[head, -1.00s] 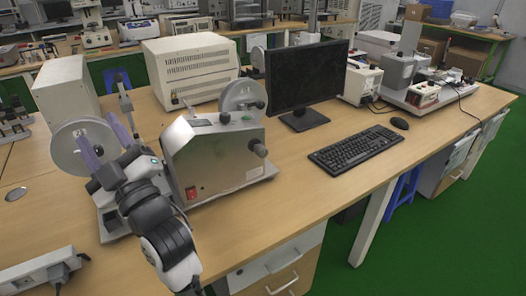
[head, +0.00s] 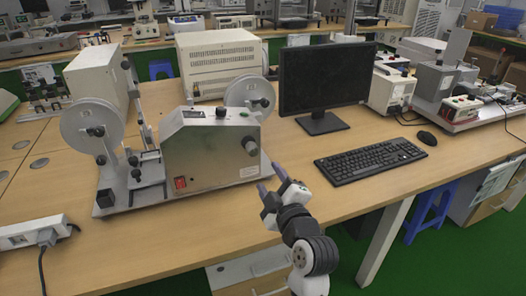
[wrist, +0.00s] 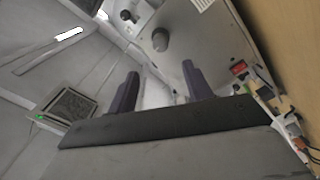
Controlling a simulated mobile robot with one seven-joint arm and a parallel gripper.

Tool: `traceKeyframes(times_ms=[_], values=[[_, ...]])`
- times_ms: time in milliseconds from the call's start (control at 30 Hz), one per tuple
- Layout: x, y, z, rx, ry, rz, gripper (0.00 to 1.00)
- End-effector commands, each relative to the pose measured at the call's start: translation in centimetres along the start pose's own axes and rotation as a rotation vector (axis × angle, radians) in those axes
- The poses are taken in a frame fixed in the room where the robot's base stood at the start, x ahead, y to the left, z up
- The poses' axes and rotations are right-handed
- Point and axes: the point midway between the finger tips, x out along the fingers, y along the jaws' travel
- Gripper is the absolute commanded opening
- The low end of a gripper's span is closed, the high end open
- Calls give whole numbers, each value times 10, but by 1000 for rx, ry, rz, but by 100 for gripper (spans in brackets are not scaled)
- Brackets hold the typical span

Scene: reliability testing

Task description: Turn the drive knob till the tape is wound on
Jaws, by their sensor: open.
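The tape winding machine (head: 212,165) stands on the wooden bench, a metal box with a pale reel on each side. The left reel (head: 82,134) and the right reel (head: 240,92) are upright. The dark drive knob (head: 250,146) sticks out of the right part of the front panel. My gripper (head: 270,178) is open and empty, in front of the machine's lower right corner, apart from the knob. In the wrist view, a dark round knob (wrist: 160,40) shows beyond the two open fingers (wrist: 160,86). I cannot make out the tape or how much is wound.
A red switch (head: 180,183) sits low on the machine's front panel. A monitor (head: 322,80) and keyboard (head: 370,159) stand to the right, and a power strip (head: 35,232) to the left. Bare bench (head: 170,225) lies in front of the machine.

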Motion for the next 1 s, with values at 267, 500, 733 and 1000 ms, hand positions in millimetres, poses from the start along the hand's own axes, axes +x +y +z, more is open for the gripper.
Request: traceKeyframes(times_ms=[267,500,733,1000], values=[[25,1,1,-3,-3,-7,50],[77,2,0,-3,-3,-7,50],[118,1,1,-3,-3,-5,50],[137,-1,2,-3,-4,-4,50]])
